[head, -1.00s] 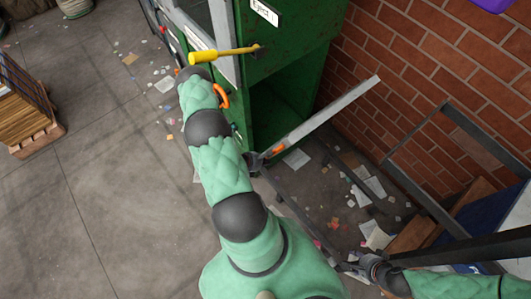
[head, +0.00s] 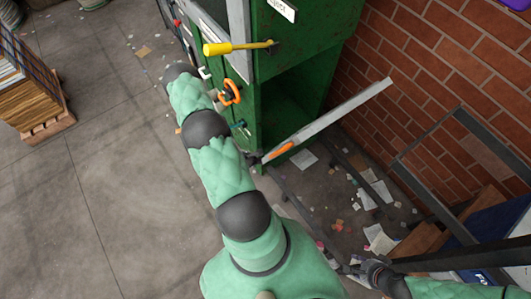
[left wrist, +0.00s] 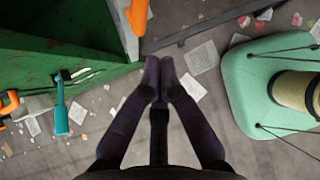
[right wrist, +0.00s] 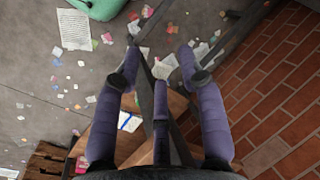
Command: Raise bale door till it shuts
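The bale door (head: 335,115) is a grey panel seen nearly edge-on, lowered in front of the open lower chamber (head: 290,105) of the green baler. An orange handle (head: 282,149) is on its near end; it also shows at the top of the left wrist view (left wrist: 137,15). My left gripper (head: 254,159) is beside that near end, partly hidden by my arm. In the left wrist view its fingers (left wrist: 159,62) are together with nothing between them, just below and apart from the handle. My right gripper (right wrist: 160,57) is open and empty, low at the right (head: 370,270).
A yellow lever (head: 235,47) and an orange hand grip (head: 231,92) stick out from the baler. A dark metal frame (head: 430,150) stands by the brick wall (head: 430,50). Paper scraps litter the floor.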

